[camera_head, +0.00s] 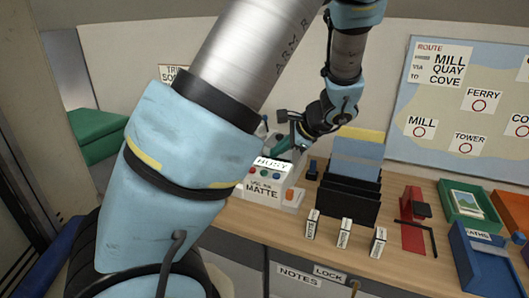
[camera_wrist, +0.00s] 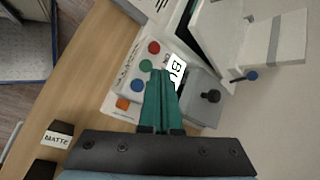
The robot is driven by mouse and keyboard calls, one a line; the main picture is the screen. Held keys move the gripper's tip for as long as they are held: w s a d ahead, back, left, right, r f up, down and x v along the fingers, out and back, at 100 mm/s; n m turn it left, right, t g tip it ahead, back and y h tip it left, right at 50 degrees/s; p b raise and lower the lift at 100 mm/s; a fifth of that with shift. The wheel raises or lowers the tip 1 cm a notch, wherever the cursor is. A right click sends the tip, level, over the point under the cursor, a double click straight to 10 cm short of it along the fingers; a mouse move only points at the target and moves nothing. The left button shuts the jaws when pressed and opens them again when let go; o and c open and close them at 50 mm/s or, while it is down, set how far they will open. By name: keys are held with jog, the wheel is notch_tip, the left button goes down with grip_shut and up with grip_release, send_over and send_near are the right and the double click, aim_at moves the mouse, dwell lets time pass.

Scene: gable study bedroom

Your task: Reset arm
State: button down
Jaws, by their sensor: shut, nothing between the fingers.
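My arm reaches from the left foreground over the desk in the head view. My gripper (camera_head: 284,143) is above the back of a white device with a BUSY sign and a MATTE label (camera_head: 262,189). In the wrist view my gripper (camera_wrist: 160,74) has its two green fingers together, with nothing between them. Its tips appear over the device's panel, beside red, green and blue buttons (camera_wrist: 138,86). I cannot tell whether the tips touch the panel. Part of the device is hidden behind the arm in the head view.
Small labelled blocks (camera_head: 343,233) stand along the desk's front. A black file rack (camera_head: 348,193) is right of the device. Further right are a red tool (camera_head: 413,206), a green tray (camera_head: 447,211) and a blue tray (camera_head: 462,262). A route board (camera_head: 398,150) hangs behind.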

jog(key=s+a+n+g+h, duration=0.4)
jog(key=s+a+n+h, duration=0.2)
jog(key=s+a+n, duration=0.7)
jog(key=a+n, duration=0.3)
jog(key=shift+r+n+g, duration=0.3)
jog(key=shift+r, duration=0.05)
jog(key=c, duration=1.5)
grip_release()
jog(key=shift+w+a, duration=0.1)
